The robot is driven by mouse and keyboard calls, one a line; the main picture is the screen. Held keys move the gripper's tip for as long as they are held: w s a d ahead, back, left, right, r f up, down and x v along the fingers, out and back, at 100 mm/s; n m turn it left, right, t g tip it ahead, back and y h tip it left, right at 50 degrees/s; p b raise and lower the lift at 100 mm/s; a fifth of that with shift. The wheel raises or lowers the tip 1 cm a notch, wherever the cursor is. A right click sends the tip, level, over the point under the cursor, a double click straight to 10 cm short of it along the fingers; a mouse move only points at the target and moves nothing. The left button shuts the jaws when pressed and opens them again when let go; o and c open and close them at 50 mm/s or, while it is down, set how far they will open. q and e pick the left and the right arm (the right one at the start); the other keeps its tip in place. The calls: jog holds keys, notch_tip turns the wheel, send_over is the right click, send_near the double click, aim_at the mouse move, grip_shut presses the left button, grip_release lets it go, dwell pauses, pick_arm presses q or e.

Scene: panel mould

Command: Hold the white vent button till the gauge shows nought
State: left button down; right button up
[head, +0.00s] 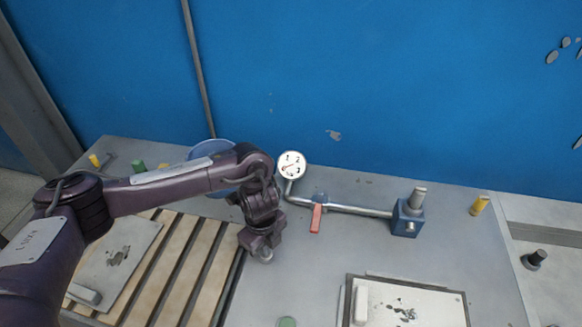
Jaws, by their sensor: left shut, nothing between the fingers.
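The round white gauge (292,164) stands at the back middle of the grey bench, its face showing 1, 2 and 3. A small red needle seems to lie towards the lower left; the exact reading is too small to tell. A pipe (345,208) joins the gauge to a blue block (407,218), which has a small pale round knob (410,227) on its front. I cannot tell whether this knob is the white vent button. My left gripper (266,257) is shut and empty, pointing down left of the pipe, apart from the block. My right gripper is out of view.
A red lever (316,218) hangs from the pipe. A slatted wooden rack (187,272) lies under my left arm. A pale plate (405,305) sits at the front right, and a yellow peg (479,205) at the right. A blue wall (400,90) closes the back.

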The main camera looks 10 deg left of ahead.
pick_arm(q)
notch_tip(320, 180, up, 7)
jog(key=p, duration=0.6)
jog(key=shift+p, duration=0.3)
